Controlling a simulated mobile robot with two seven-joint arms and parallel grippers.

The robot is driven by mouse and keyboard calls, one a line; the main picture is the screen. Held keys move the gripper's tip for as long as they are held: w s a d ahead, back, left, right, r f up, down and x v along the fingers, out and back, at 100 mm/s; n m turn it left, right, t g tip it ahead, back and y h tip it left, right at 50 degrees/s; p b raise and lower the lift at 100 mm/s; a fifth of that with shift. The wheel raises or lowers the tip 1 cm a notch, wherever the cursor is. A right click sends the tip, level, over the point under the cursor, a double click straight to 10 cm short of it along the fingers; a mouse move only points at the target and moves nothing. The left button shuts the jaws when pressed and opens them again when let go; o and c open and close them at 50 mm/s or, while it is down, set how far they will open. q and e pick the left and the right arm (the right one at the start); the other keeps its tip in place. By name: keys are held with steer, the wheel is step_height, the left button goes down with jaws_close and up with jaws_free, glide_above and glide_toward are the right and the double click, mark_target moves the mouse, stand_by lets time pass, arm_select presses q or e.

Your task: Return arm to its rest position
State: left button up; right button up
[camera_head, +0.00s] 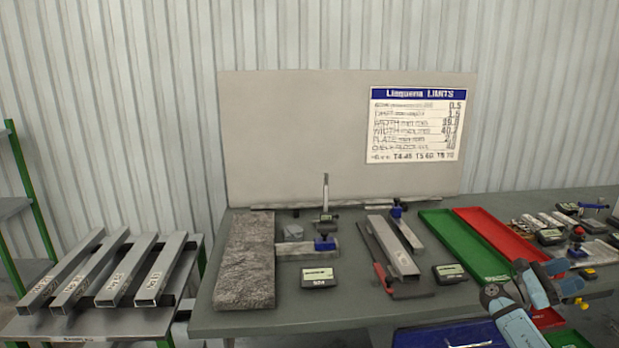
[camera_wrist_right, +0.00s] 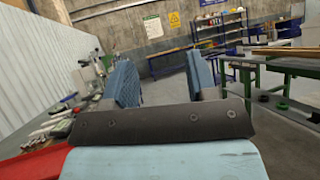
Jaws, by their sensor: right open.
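The gripper is open and empty. My left gripper does not show in the head view.
The grey table (camera_head: 350,315) holds a granite slab (camera_head: 245,262), a green tray (camera_head: 465,246), a red tray (camera_head: 497,235) and several measuring tools. A rack with several steel tubes (camera_head: 112,275) stands at left.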

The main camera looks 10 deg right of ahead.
steer(key=s+d+r+m+g, duration=0.1)
steer(key=s+d+r+g, duration=0.15)
steer(key=d+r, duration=0.35)
steer(key=s+a+f+n+t+y, duration=0.1)
steer(key=a+f+n+t+y, duration=0.15)
steer(key=f+t, duration=0.7)
steer(key=a+f+n+t+y, duration=0.1)
steer(key=f+n+t, duration=0.3)
steer(key=f+t, duration=0.5)
steer(key=s+a+f+m+t+y, duration=0.1)
steer(key=s+a+f+t+y, duration=0.1)
steer(key=s+a+f+y, duration=0.4)
steer(key=s+a+f+m+t+y, duration=0.1)
steer(key=s+a+f+y, duration=0.1)
steer(key=a+f+y, duration=0.65)
steer(key=s+a+f+m+y, duration=0.2)
steer(key=s+a+m+y, duration=0.2)
steer(key=s+a, duration=0.45)
steer(key=s+a+f+m+y, duration=0.3)
steer(key=s+a, duration=0.3)
steer(key=a, duration=0.6)
steer(key=a+r+m+t+y, duration=0.1)
steer(key=a+m, duration=0.4)
steer(key=a, duration=0.8)
step_height(320, 180, up, 8)
steer(key=p, duration=0.8)
steer(key=shift+a+r+m, duration=0.15)
steer(key=shift+a+m, duration=0.1)
steer(key=shift+m, duration=0.1)
